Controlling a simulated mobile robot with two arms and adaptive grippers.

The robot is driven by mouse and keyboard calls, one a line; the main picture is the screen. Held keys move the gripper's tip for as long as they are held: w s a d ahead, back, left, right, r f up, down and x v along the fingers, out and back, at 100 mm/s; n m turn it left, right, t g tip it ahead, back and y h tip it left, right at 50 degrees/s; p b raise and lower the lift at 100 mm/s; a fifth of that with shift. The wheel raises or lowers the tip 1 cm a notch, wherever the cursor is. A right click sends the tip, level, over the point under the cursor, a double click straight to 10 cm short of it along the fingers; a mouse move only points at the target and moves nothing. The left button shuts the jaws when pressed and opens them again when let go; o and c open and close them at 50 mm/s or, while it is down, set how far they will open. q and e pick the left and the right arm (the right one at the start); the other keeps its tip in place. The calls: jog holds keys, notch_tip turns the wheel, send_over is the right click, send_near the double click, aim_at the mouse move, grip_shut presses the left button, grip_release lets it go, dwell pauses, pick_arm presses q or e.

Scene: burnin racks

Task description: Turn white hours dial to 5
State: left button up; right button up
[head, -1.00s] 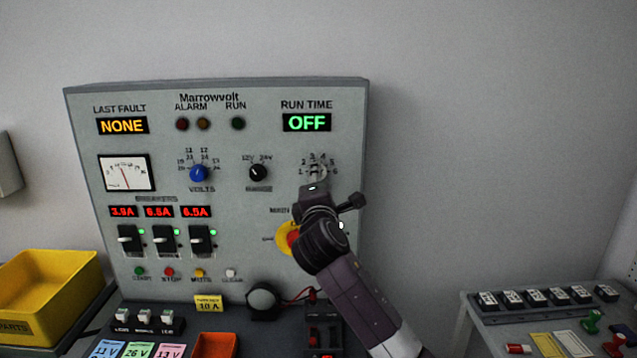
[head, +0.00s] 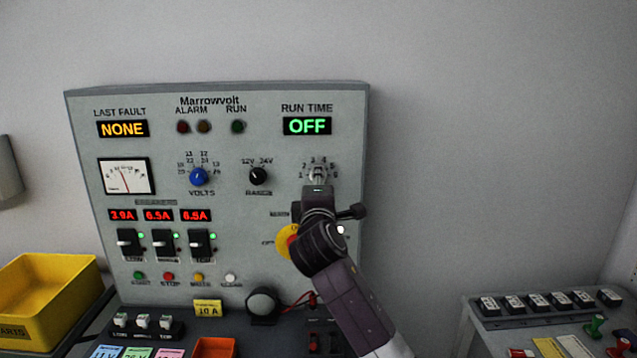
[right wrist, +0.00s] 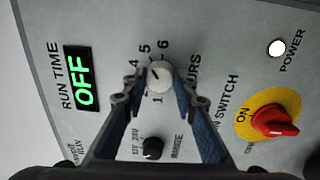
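The white hours dial (right wrist: 160,77) is on the panel, with numbers around it, and shows between my right gripper's fingers in the right wrist view. A short dark mark on it points up-left there; I cannot tell its exact number. In the head view the dial (head: 317,174) is partly covered by my right gripper (head: 318,180). My left gripper is not in view.
The red main switch on its yellow plate (right wrist: 272,118) is close to the right finger. The black range knob (head: 258,176) and blue volts knob (head: 199,176) are to the left. A yellow bin (head: 45,300) stands at left, and a side bench (head: 480,318) at right.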

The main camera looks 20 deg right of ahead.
jog(key=o, duration=0.4)
jog(key=shift+o, duration=0.2)
jog(key=v, duration=1.2)
jog(key=shift+f, duration=0.1)
